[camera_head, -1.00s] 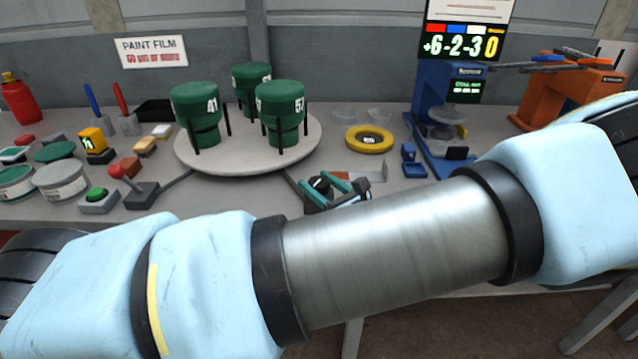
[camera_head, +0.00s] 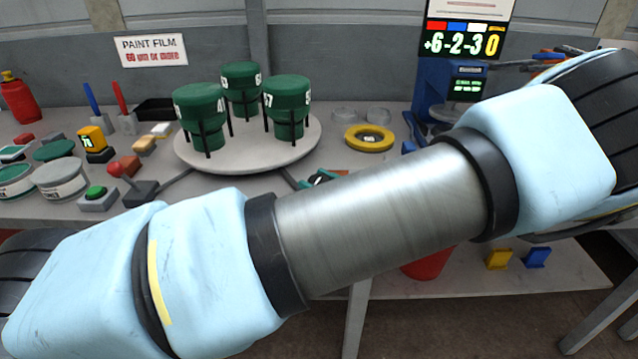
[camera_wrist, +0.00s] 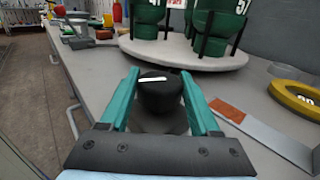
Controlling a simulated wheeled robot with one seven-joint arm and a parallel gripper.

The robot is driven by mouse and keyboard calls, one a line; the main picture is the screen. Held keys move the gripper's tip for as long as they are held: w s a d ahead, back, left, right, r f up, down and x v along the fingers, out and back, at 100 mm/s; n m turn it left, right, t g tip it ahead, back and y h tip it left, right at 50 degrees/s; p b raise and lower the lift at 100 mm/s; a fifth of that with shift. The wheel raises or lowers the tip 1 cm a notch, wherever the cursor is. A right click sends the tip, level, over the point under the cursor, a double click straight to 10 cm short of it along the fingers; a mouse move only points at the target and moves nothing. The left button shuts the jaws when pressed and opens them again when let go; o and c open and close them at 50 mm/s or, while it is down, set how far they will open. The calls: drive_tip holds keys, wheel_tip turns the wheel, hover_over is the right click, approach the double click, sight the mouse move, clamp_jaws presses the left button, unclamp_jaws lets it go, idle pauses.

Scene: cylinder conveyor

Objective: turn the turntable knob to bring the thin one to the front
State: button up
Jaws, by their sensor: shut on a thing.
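The black turntable knob (camera_wrist: 160,92) with a white mark stands between the two teal fingers of my gripper (camera_wrist: 160,78) in the wrist view. My gripper is shut on it. In the head view my arm hides the knob and most of the gripper. The round white turntable (camera_head: 250,160) carries three green cylinders on black posts. The front left cylinder (camera_head: 201,102) shows 41, the right cylinder (camera_head: 288,95) shows 57, and the rear cylinder (camera_head: 241,82) has a partly visible number. Which one is thin I cannot tell.
A yellow ring (camera_head: 369,138) lies right of the turntable. A red-knobbed lever (camera_head: 135,185), a green button (camera_head: 97,198) and paint tins (camera_head: 60,180) stand to the left. A blue gauge stand (camera_head: 432,95) is partly behind my arm.

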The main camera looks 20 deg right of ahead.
drive_tip(key=shift+f+n+g+y+b, duration=0.1)
drive_tip(key=shift+n+g+y+b, duration=0.25)
drive_tip(key=shift+n+g+y, duration=0.55)
drive_tip(key=shift+n+g+y+b, duration=0.35)
drive_tip(key=shift+n+y, duration=0.35)
drive_tip(key=shift+y, duration=0.5)
drive_tip(key=shift+n+g+y, duration=0.3)
drive_tip(key=shift+g, duration=0.05)
drive_tip(key=o, duration=1.4)
drive_tip(key=shift+c, duration=0.2)
drive_tip(key=b+v, duration=0.3)
drive_tip(key=v, duration=0.6)
drive_tip(key=shift+s+d, duration=0.6)
drive_tip(key=shift+s, duration=0.05)
